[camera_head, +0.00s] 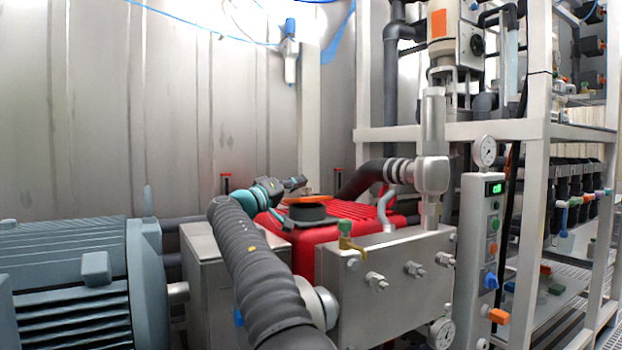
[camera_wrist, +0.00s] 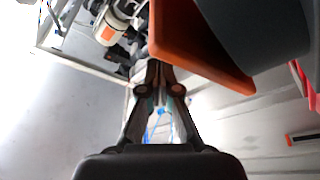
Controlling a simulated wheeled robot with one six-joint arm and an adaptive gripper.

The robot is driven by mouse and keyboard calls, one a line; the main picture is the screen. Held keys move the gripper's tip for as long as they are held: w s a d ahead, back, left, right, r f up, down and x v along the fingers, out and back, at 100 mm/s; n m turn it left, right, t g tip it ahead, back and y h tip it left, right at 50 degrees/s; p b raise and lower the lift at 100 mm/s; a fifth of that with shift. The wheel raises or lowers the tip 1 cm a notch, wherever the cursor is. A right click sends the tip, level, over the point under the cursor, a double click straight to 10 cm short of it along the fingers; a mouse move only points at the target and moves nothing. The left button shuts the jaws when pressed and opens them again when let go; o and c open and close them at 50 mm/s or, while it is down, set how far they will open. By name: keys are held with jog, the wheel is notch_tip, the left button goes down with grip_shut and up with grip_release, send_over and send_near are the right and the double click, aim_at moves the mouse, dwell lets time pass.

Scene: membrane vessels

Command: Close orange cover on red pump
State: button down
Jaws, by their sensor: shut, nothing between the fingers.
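The red pump (camera_head: 350,212) stands behind a metal box in the head view. On its top is a dark round neck (camera_head: 310,214), with the orange cover (camera_head: 307,199) showing as a thin, nearly flat strip over it. I cannot tell whether the cover sits fully down. My gripper (camera_head: 296,184) is just above and behind the cover, partly hidden and small there. In the wrist view my gripper (camera_wrist: 160,72) has its fingers together and empty. The orange cover (camera_wrist: 195,48) is right beside the fingertips, with a dark grey part (camera_wrist: 258,32) next to it; contact is unclear.
A metal box (camera_head: 385,280) with valves and a gauge stands in front of the pump. A grey-blue motor (camera_head: 75,280) is at left. A black hose (camera_head: 365,178) and a control panel (camera_head: 483,240) are at right. Open space lies above the pump.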

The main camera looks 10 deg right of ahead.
jog(key=shift+s+d+f+b, duration=0.25)
jog(key=shift+s+f+b, duration=0.3)
jog(key=shift+f, duration=0.25)
jog(key=shift+d+f, duration=0.1)
jog(key=shift+f, duration=0.15)
jog(key=shift+r, duration=0.1)
